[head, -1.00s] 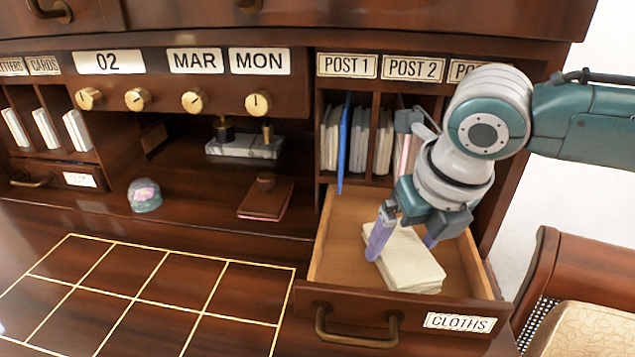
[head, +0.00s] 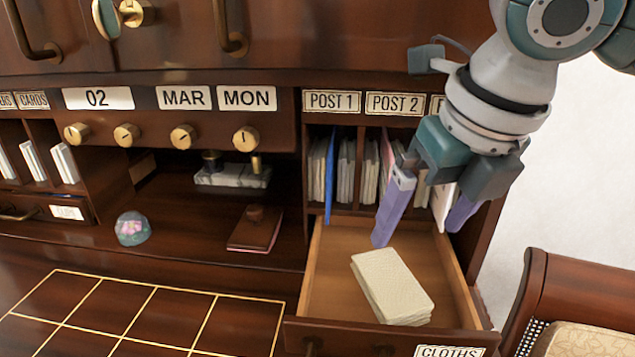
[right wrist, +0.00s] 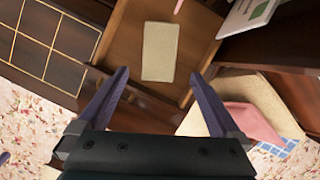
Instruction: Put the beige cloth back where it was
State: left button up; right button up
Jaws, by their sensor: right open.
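The beige cloth (head: 391,285) lies as a folded stack in the open drawer labelled CLOTHS (head: 325,270). It lies flat, somewhat turned, toward the drawer's front. My right gripper (head: 422,228) is open and empty above the back part of the drawer, apart from the cloth. In the right wrist view the cloth (right wrist: 159,52) shows as a pale rectangle ahead of the two spread fingers (right wrist: 158,75), with nothing between them. My left gripper is not in the head view.
Post slots (head: 350,165) with envelopes and a blue divider stand just behind the drawer. A chair (head: 570,300) stands at the right. The gridded desktop (head: 140,320) is clear.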

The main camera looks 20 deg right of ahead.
jog(key=a+m, duration=0.1)
jog(key=s+a+f+m, duration=0.1)
jog(key=a, duration=0.1)
jog(key=s+a+m+y, duration=0.1)
jog(key=a, duration=0.1)
jog(key=shift+s+f, duration=0.2)
jog(key=shift+f, duration=0.2)
jog(key=s+a+f+m+y, duration=0.2)
jog(key=s+a+m, duration=0.25)
jog(key=m, duration=0.35)
jog(key=s+d+f+m, duration=0.1)
jog(key=s+m, duration=0.2)
jog(key=m, duration=0.4)
jog(key=s+d+f+m+h, duration=0.1)
jog(key=s+m, duration=0.2)
jog(key=m, duration=0.4)
jog(key=s+d+f+m+h, duration=0.1)
jog(key=s+f+m, duration=0.1)
jog(key=s+m, duration=0.2)
jog(key=shift+d+m, duration=0.15)
jog(key=shift+m, duration=0.6)
jog(key=shift+d+m, duration=0.15)
jog(key=shift+m, duration=0.6)
jog(key=shift+s+d, duration=0.1)
jog(key=shift+s, duration=0.05)
